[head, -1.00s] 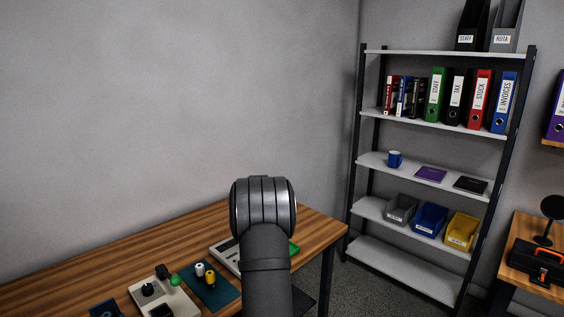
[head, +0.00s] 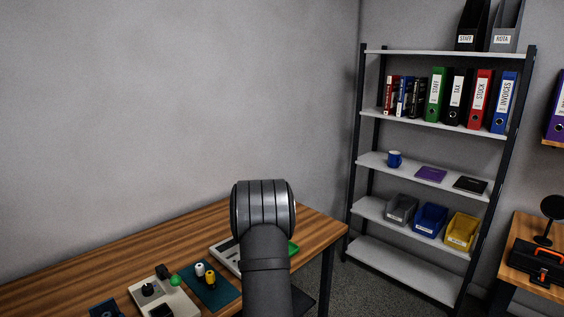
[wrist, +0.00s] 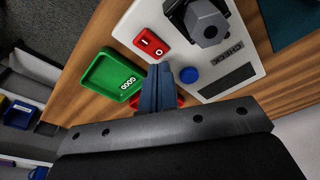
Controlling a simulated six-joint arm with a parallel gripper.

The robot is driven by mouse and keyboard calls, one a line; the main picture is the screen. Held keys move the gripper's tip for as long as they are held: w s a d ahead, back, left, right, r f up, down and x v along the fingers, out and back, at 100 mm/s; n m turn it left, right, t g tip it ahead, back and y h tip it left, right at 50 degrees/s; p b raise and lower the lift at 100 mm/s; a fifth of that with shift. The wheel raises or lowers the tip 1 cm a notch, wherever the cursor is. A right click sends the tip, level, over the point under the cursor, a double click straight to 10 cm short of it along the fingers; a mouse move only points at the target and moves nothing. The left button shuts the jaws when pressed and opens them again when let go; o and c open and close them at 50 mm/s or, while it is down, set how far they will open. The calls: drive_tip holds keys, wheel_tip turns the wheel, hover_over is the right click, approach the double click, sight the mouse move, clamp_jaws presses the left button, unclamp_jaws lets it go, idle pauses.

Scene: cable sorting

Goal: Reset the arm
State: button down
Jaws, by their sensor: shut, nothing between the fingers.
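My gripper shows in the wrist view (wrist: 160,88), with its two blue-grey fingers together and nothing between them. It is above the wooden table (wrist: 75,95), over or near a red tray (wrist: 168,101) that the fingers mostly cover. A green tray (wrist: 108,78) marked GOOD lies just left of the fingers and looks empty. A pale machine (wrist: 187,57) with a blue button (wrist: 189,75) and a red switch (wrist: 151,44) is beside it. In the head view my own arm hides the gripper and most of these things.
On the table (head: 120,258) in the head view are a teal mat (head: 222,294) with a white and a yellow spool, and a pale device (head: 180,300) with a green knob. A shelf unit (head: 400,165) with binders and bins stands at the back right. The table's back left is clear.

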drive_tip(key=shift+f, duration=1.35)
drive_tip(key=shift+r, duration=0.1)
drive_tip(key=s+d+r+t, duration=0.1)
drive_tip(key=s+d+r, duration=0.1)
drive_tip(key=r, duration=0.7)
drive_tip(key=s+d+r+y, duration=0.1)
drive_tip(key=s+r, duration=0.4)
drive_tip(key=r, duration=0.5)
drive_tip(key=shift+s+d+n+t, duration=0.2)
drive_tip(key=shift+d+n+t, duration=0.2)
drive_tip(key=shift+d, duration=0.3)
drive_tip(key=shift+m+g+h, duration=0.4)
drive_tip(key=shift+g+h, duration=0.1)
drive_tip(key=shift+g, duration=0.4)
drive_tip(key=shift+w+a+f, duration=0.75)
drive_tip(key=shift+w+f, duration=0.5)
drive_tip(key=shift+f, duration=0.9)
drive_tip(key=shift+w+a+f, duration=0.75)
drive_tip(key=shift+w+f, duration=0.45)
drive_tip(key=shift+f, duration=0.9)
drive_tip(key=shift+w+a+f, duration=0.75)
drive_tip(key=shift+w+f, duration=0.5)
drive_tip(key=shift+f, duration=0.9)
